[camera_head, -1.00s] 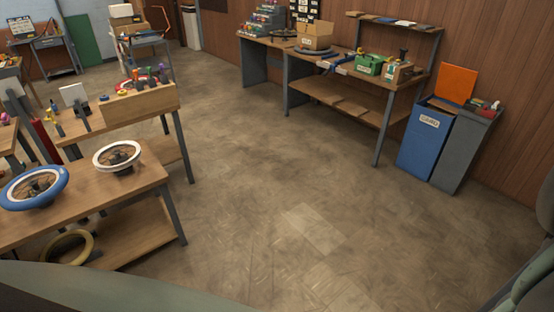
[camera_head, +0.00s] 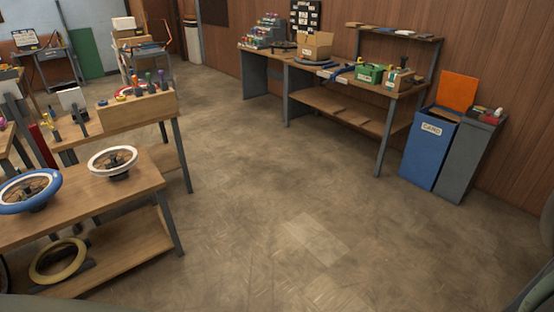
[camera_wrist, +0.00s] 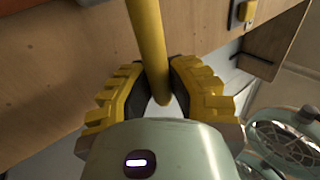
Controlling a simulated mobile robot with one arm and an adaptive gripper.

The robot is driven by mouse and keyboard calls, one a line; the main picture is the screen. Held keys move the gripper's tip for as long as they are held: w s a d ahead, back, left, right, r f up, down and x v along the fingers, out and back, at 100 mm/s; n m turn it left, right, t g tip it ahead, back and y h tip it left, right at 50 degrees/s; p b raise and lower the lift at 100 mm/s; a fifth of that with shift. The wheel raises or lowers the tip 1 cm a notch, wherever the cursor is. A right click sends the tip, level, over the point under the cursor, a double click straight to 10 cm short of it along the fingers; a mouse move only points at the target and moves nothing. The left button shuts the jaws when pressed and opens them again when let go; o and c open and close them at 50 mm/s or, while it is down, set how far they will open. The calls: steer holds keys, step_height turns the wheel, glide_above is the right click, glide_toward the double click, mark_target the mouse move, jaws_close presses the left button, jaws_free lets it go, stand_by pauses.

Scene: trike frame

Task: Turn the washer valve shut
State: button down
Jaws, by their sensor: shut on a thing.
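In the wrist view my gripper (camera_wrist: 158,82) has its yellow and black fingers closed on a long yellow bar (camera_wrist: 147,32). The bar runs from the top edge of the picture down between the fingers, and its rounded end shows just past them. Its far end is out of the picture. A wooden surface lies behind the bar. I cannot tell whether this bar is the washer valve's handle; no washer valve can be made out for sure in the head view, and my gripper is not seen there.
At left in the head view, a wooden bench (camera_head: 150,178) holds a blue-rimmed wheel (camera_head: 30,190) and a white-rimmed wheel (camera_head: 113,161). A workbench (camera_head: 345,84) and a blue bin (camera_head: 428,152) stand along the right wall. The middle floor is clear.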

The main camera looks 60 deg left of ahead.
steer(key=c, duration=0.9)
jaws_free()
steer(key=shift+a+f, duration=0.1)
steer(key=shift+a, duration=0.05)
steer(key=v, duration=1.1)
steer(key=shift+a+f, duration=0.2)
steer(key=shift+a, duration=0.15)
